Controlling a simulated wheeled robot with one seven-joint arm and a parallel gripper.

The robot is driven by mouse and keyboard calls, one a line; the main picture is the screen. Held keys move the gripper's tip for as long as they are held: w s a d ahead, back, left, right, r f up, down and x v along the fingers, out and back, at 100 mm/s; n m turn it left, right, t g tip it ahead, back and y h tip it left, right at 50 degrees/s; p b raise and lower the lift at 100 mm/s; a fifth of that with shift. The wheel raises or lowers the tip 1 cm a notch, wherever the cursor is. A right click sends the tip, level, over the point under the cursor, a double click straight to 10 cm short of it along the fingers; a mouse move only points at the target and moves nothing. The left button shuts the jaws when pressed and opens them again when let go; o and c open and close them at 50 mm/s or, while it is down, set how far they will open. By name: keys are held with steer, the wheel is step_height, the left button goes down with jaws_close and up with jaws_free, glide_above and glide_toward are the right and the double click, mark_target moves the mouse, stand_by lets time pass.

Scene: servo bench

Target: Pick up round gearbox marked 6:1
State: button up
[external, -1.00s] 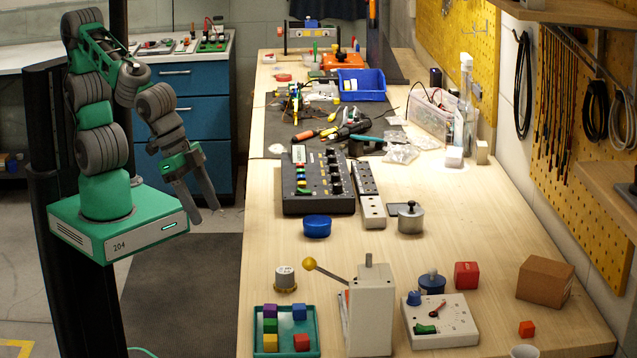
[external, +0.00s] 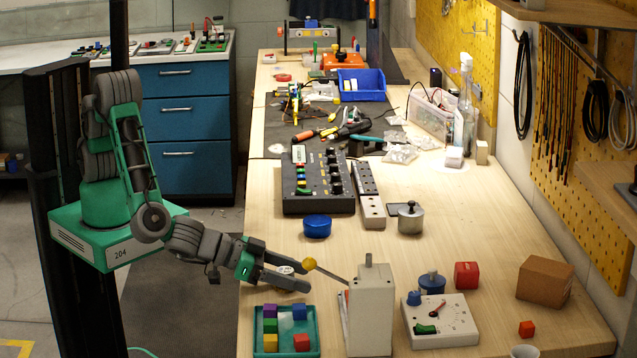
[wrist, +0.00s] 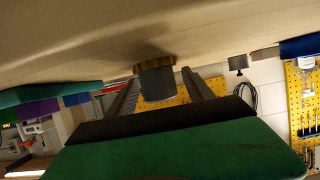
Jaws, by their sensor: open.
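A small round grey gearbox with a brass-coloured base stands on the bench behind the green tray. In the external view only its pale top (external: 286,269) shows between my fingers. In the wrist view the grey body (wrist: 158,86) and brass rim appear between the two fingers, with a gap on each side. My gripper (external: 304,277) is open and low over the bench, reaching in from the left; it also shows in the wrist view (wrist: 160,78). No 6:1 marking can be read.
A green tray (external: 259,341) of coloured blocks lies in front of my gripper. A grey lever box (external: 370,310) with a yellow knob (external: 309,263) stands close right of my fingertips. A blue round container (external: 317,226) sits behind. The bench's left edge lies under my wrist.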

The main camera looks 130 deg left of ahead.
steer(key=shift+w+a+f, duration=0.1)
steer(key=shift+w+a, duration=0.1)
steer(key=shift+a, duration=0.05)
jaws_close()
stand_by(0.5)
